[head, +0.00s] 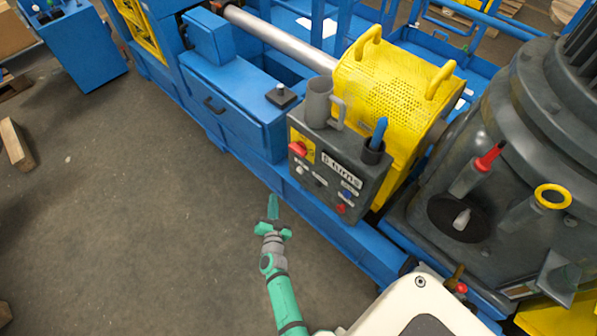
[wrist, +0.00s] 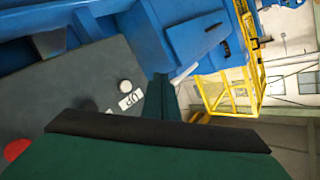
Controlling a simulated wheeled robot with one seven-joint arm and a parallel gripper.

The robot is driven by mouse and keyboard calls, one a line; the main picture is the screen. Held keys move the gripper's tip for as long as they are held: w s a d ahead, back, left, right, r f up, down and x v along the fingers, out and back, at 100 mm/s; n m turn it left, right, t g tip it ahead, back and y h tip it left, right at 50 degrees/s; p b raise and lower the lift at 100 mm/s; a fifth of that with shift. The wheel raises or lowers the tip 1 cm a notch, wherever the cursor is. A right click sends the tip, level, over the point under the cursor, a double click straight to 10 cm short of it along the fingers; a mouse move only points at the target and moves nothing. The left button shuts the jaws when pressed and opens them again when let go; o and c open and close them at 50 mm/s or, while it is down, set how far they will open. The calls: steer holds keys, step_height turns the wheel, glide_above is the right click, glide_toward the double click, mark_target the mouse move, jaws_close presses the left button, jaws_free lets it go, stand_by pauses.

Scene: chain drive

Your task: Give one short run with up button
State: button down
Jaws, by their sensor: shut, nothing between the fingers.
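A dark grey control box (head: 340,165) is mounted on the blue machine, below the mug. In the wrist view a white round button (wrist: 125,86) sits on its grey face beside a white label reading UP (wrist: 131,99). In the head view a small pale button (head: 299,170) shows on the left of the box face, with blue (head: 347,194) and red (head: 341,209) buttons lower right. My gripper (head: 273,205) is shut and empty, to the left of and below the box, apart from it. Its green fingers (wrist: 160,97) hide part of the panel in the wrist view.
A red rotary switch on yellow (head: 299,149) is on the box's upper left. A yellow perforated guard (head: 390,85) is behind.

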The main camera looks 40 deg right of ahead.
mark_target(300, 170)
steer(key=d, duration=0.1)
steer(key=w+d, duration=0.1)
steer(key=d, duration=0.1)
steer(key=shift+w+d+m+h, duration=0.1)
steer(key=shift+w+m+h, duration=0.2)
steer(key=shift+w+m, duration=0.1)
steer(key=d, duration=0.8)
steer(key=shift+w+d, duration=0.3)
steer(key=shift+d, duration=0.1)
steer(key=shift+d, duration=0.1)
stand_by(1.7)
steer(key=shift+d, duration=0.35)
steer(key=shift+d, duration=0.5)
stand_by(3.5)
